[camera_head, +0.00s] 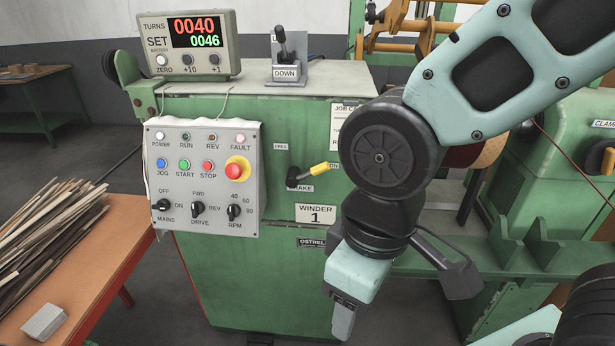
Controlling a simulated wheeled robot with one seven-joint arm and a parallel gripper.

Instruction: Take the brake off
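The brake lever (318,169) is on the front of the green winder cabinet, right of the control panel. It has a black hub and arm and a yellow grip, and points right and slightly up. A small label reading "FREE" (281,146) is above the hub. Another label (301,188), partly covered by the lever and apparently reading "BRAKE", is below it. My gripper (344,312) hangs below and right of the lever, clear of it, pointing down. Its fingers are seen edge-on, so its opening is unclear. I see nothing held in it.
The grey control panel (253,215) carries knobs, buttons and a red stop button (233,170). A counter (222,67) reads 0040 over 0046. A lever on a "DOWN" bracket (287,73) stands on top. An orange bench (130,215) with strips is left. My arm covers the cabinet's right side.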

